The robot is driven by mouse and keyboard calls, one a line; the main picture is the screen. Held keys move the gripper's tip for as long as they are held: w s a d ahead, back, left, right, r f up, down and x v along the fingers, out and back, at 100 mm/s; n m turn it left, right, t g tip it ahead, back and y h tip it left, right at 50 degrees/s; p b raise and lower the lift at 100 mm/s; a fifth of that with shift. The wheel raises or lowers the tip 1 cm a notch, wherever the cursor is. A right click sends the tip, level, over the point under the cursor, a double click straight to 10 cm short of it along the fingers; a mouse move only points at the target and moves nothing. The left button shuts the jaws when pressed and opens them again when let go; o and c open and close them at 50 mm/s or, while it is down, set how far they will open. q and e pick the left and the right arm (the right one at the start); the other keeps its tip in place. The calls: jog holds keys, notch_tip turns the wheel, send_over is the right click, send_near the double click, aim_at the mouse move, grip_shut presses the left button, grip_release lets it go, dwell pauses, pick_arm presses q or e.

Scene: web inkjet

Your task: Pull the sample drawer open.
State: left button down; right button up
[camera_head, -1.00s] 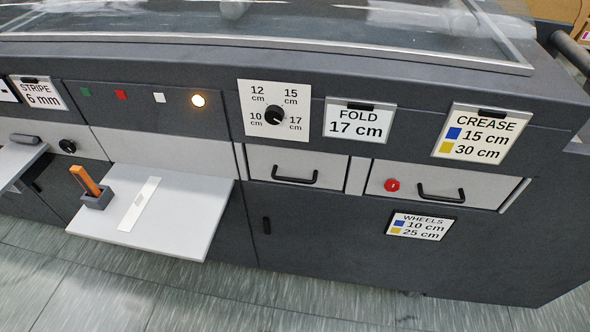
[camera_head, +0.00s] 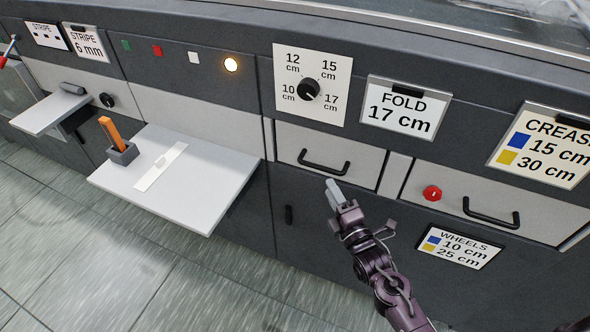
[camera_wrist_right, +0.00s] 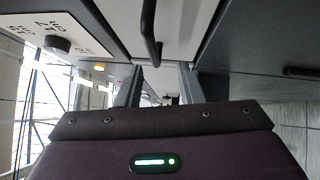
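Two light grey drawer fronts show in the head view; neither carries a readable "sample" label. The left drawer (camera_head: 352,177) is under the dial and the FOLD sign and has a black bar handle (camera_head: 324,168). The right drawer (camera_head: 436,178) has a red button (camera_head: 432,193) and its own black handle (camera_head: 491,218). Both look shut. My right gripper (camera_head: 333,188) is just below the left drawer's handle, apart from it in the head view. In the right wrist view its two fingers (camera_wrist_right: 158,75) are spread with nothing held, and a black handle (camera_wrist_right: 149,30) lies ahead of them. My left gripper is out of view.
A smaller shelf (camera_head: 45,115) is further left. A black dial (camera_head: 309,90) sits above the left drawer. The floor in front is clear.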

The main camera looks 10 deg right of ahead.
aim_at(319, 167)
jog(key=x, duration=0.4)
jog(key=r+p+x, duration=0.1)
jog(key=x, duration=0.2)
jog(key=shift+s, duration=0.1)
jog(key=shift+w+a, duration=0.2)
jog(key=shift+w, duration=0.35)
grip_shut()
